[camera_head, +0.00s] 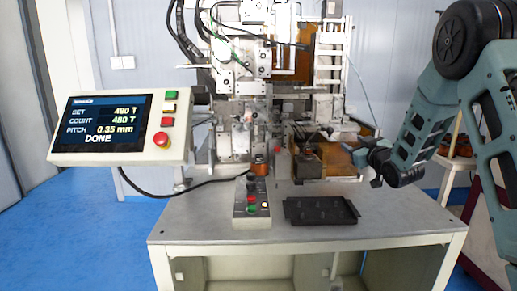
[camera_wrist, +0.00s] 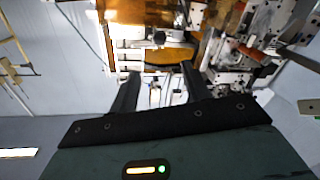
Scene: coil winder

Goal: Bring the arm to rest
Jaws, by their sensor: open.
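My gripper (camera_head: 364,161) is at the end of my arm, which comes in from the right in the head view. It is in front of the right side of the coil winder (camera_head: 238,75), above the table and behind the black tray. In the wrist view its two dark fingers stand apart with nothing between them, so my gripper (camera_wrist: 157,72) is open and empty. The winder's metal parts and an amber panel (camera_wrist: 155,13) show beyond the fingers. Whether the fingertips touch anything cannot be told.
The display panel (camera_head: 108,122) reads 480 T set, 480 T count and DONE. A button box (camera_head: 251,201) and an empty black tray (camera_head: 320,211) are on the grey table (camera_head: 400,222). A copper-coloured coil (camera_head: 260,165) stands behind the box. The table's right front is clear.

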